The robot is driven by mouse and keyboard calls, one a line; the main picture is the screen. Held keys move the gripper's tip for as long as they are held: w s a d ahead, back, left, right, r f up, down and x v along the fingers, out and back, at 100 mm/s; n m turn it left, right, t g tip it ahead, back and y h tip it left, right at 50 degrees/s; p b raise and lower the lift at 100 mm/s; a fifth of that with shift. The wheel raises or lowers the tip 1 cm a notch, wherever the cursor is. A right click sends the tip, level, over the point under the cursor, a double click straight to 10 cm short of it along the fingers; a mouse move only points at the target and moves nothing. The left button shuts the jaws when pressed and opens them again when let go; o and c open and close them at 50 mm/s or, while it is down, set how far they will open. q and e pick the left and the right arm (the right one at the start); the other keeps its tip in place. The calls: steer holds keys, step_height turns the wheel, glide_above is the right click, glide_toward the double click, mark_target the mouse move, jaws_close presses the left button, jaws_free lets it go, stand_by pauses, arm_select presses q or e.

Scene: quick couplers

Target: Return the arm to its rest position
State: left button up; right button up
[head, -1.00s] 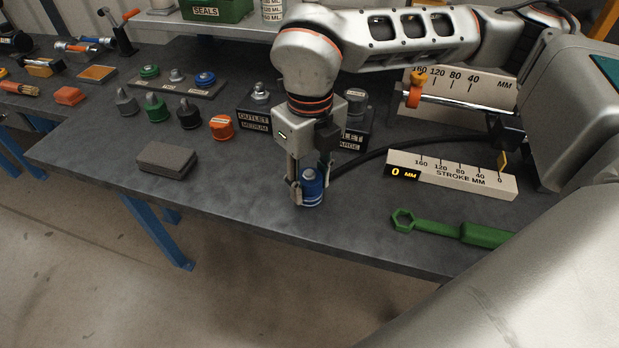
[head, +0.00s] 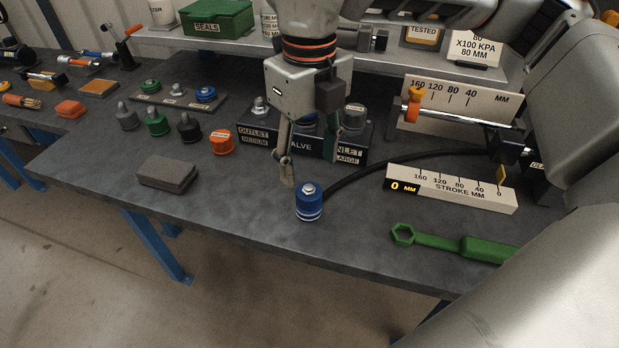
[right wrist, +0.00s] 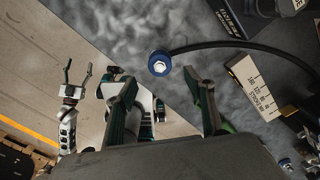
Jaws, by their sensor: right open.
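My right gripper (head: 308,168) is open and empty above the table, in front of the valve block (head: 263,143). The blue coupler (head: 309,204) stands upright on the table just below its fingers, apart from them, with a black hose (head: 380,164) running from it to the right. In the right wrist view the blue coupler (right wrist: 159,65) lies beyond the spread fingertips of the right gripper (right wrist: 160,84). My left gripper (right wrist: 78,75) shows small at the left of that view, its fingers apart and nothing between them; it is outside the head view.
A green wrench (head: 450,242) and the stroke scale (head: 450,188) lie to the right. A grey block (head: 167,172) and an orange cap (head: 221,142) are to the left. The shelf (head: 235,45) runs behind the gripper. The front table between grey block and coupler is clear.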

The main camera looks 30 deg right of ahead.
steer(key=shift+r, duration=1.35)
